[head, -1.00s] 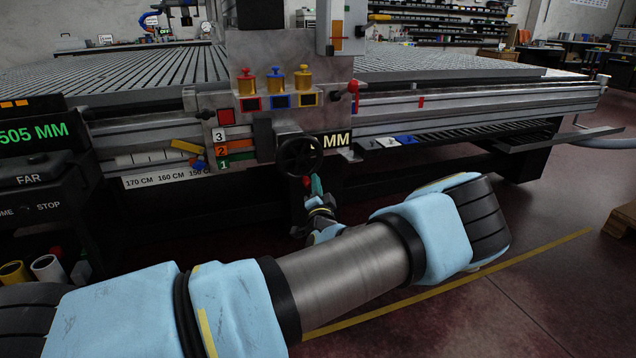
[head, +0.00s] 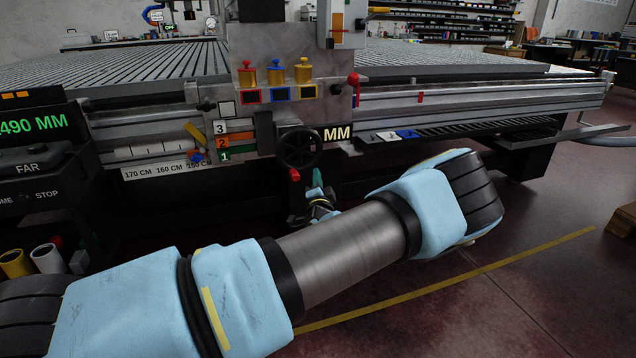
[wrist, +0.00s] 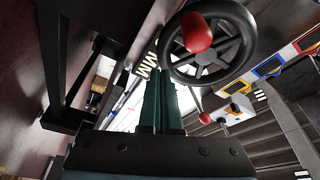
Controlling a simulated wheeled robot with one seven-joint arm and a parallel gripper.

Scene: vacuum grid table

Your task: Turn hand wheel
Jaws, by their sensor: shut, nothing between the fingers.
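The hand wheel (head: 299,148) is a dark spoked wheel on the front of the machine carriage, below the coloured knobs. Its red handle (head: 294,175) is at the bottom of the rim. In the wrist view the wheel (wrist: 207,57) is at the upper right, with the red handle (wrist: 196,33) pointing toward the camera. My gripper (head: 317,178) is just below and right of the wheel, its green fingers pointing up. In the wrist view my gripper (wrist: 160,98) has its fingers together and empty, apart from the handle in the picture.
A green display (head: 33,125) at the left reads 490 MM. Red, blue and yellow knobs (head: 275,76) stand above the wheel. A numbered panel (head: 222,142) is at its left, a rail with a black tray (head: 480,138) at its right. The floor in front is open.

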